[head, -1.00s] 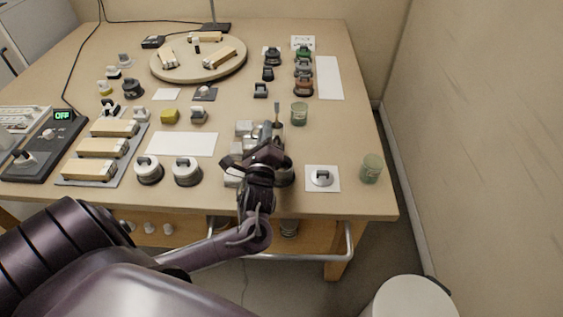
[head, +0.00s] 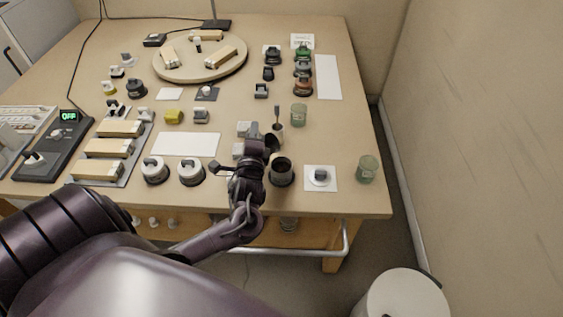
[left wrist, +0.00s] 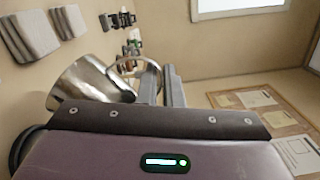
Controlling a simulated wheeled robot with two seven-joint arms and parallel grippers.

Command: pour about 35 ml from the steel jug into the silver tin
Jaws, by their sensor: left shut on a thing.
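My left gripper (head: 257,143) is shut on the handle of the steel jug (left wrist: 88,82). In the left wrist view the jug is a shiny metal vessel left of the fingers, leaning over to the left. In the head view only a dark part of the jug (head: 272,143) shows beside the gripper; the rest is hidden. A round open tin (head: 281,181), seemingly the silver tin, stands on the bench just right of and nearer than the gripper. Its inside looks dark; I cannot tell its contents. No stream of liquid is visible. My right gripper is not in view.
A cup with a utensil (head: 278,130) stands close behind the jug. Green jars (head: 299,115) and (head: 367,169) stand to the right. A white square (head: 320,186) bears a small grey-topped object. Two white-topped round pieces (head: 190,172) stand left of my arm.

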